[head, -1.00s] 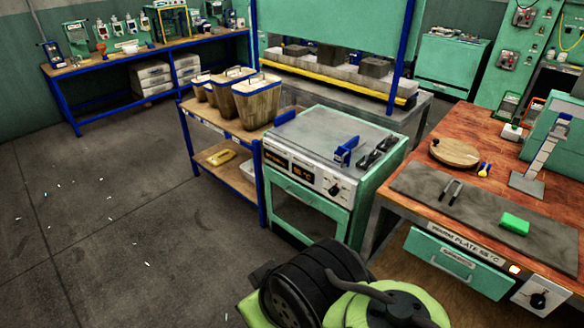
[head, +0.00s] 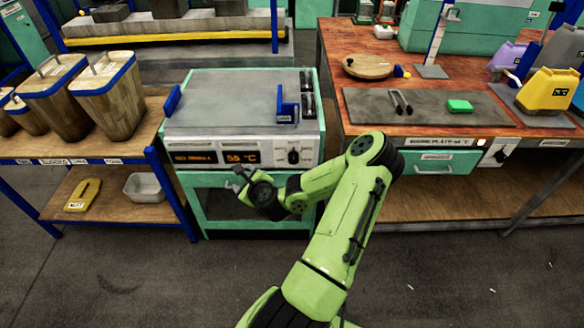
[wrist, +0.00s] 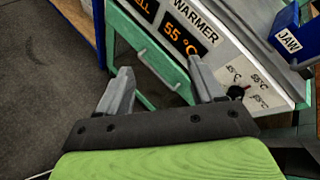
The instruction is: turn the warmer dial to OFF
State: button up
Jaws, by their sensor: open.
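The warmer (head: 245,105) is a green and white cabinet with a grey top. Its front panel has an orange display reading 55 °C and a dark dial (head: 293,156) at the right end. In the wrist view, the dial (wrist: 237,91) is right of the fingers, among temperature marks; its exact setting is too small to read. My gripper (wrist: 160,75) is open and empty, its fingers in front of the panel, left of the dial and apart from it. In the head view, my gripper (head: 240,178) is below the display, partly hidden by its own wrist.
A shelf with wooden bins (head: 107,100) is at left. At right, a wooden bench (head: 400,125) holds a grey plate with a green block (head: 459,105); a second dial (head: 499,153) is on its front. Open floor lies in front.

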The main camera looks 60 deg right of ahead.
aim_at(294, 161)
jog(key=s+d+f+m+g+h+b, duration=0.1)
jog(key=s+d+f+m+g+h, duration=0.35)
jog(key=s+d+m, duration=0.65)
jog(key=shift+m+h, duration=0.35)
jog(key=shift+m, duration=0.55)
jog(key=b+x, duration=0.1)
jog(key=x, duration=0.3)
jog(key=b+x, duration=0.1)
jog(key=x, duration=0.3)
jog(key=b+x, duration=0.1)
jog(key=x, duration=0.4)
jog(key=shift+a+f, duration=0.2)
jog(key=shift+f, duration=0.15)
jog(key=shift+w+d, duration=0.2)
jog(key=shift+d, duration=0.15)
jog(key=c, duration=1)
